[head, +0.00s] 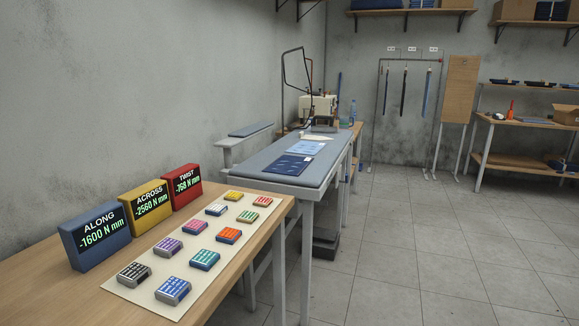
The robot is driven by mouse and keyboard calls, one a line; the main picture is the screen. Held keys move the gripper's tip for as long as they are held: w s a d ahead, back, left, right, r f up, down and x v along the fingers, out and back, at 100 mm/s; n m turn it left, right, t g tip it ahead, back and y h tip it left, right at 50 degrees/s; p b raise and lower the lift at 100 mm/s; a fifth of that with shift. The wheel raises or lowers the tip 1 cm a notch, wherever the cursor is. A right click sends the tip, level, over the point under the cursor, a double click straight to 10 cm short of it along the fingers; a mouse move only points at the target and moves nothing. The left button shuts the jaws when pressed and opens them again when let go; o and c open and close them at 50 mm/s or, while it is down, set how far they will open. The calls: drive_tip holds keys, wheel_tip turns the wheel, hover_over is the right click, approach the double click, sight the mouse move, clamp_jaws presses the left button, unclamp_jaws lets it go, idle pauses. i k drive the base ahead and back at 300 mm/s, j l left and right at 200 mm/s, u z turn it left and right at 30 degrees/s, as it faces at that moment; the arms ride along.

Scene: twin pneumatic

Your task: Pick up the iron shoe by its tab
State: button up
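I cannot make out an iron shoe or its tab for certain in the head view. A padded grey-blue pressing table (258,170) stands in the middle. A dark blue flat piece (288,165), a light blue one (305,147) and a small cream piece (318,137) lie on it. A cream machine (318,107) stands at its far end; details there are too small to tell. My gripper is not in view.
A wooden bench (220,278) at the front left holds a beige mat (128,284) with several coloured blocks. Blue (94,237), yellow (145,205) and red (181,188) displays read ALONG -1600, ACROSS -2560, TWIST -760 N mm. Tiled floor (430,250) at right is clear.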

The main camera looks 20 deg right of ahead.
sight(302, 135)
drive_tip(key=i+l, duration=0.25)
drive_tip(key=l, duration=0.15)
drive_tip(key=i+l, duration=0.25)
drive_tip(key=l, duration=0.15)
drive_tip(key=i+l, duration=0.3)
drive_tip(key=l, duration=0.15)
drive_tip(key=i+l, duration=0.25)
drive_tip(key=l, duration=0.15)
